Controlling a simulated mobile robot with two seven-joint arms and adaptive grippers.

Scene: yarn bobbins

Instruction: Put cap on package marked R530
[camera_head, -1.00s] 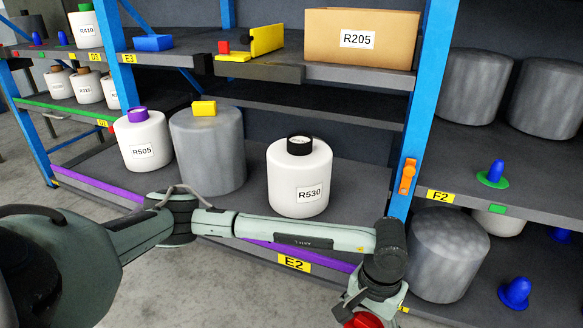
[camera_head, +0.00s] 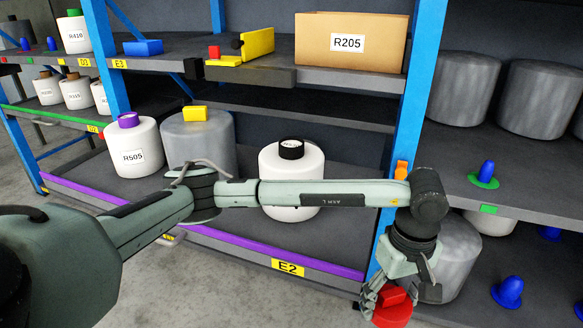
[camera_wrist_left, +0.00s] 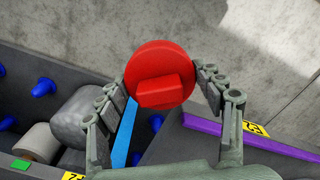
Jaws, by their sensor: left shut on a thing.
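The package marked R530, a white bottle-shaped bobbin (camera_head: 282,163) with a black ring (camera_head: 291,149) around its neck, stands upright on the lower shelf. My left forearm crosses in front of it and hides its label, which shows in the earlier head view. My left gripper (camera_head: 396,293) is shut on a round red cap (camera_head: 393,311) in front of the shelf post, low and to the right of the package. In the left wrist view the red cap (camera_wrist_left: 160,62), with a raised block on its face, sits between the fingers of the gripper (camera_wrist_left: 166,84). My right gripper is out of view.
White bobbin R505 (camera_head: 134,142) with a purple ring and a grey bobbin (camera_head: 196,140) bearing a yellow block (camera_head: 195,114) stand left of R530. A blue post (camera_head: 412,100) rises to its right. Box R205 (camera_head: 350,60) sits on the shelf above.

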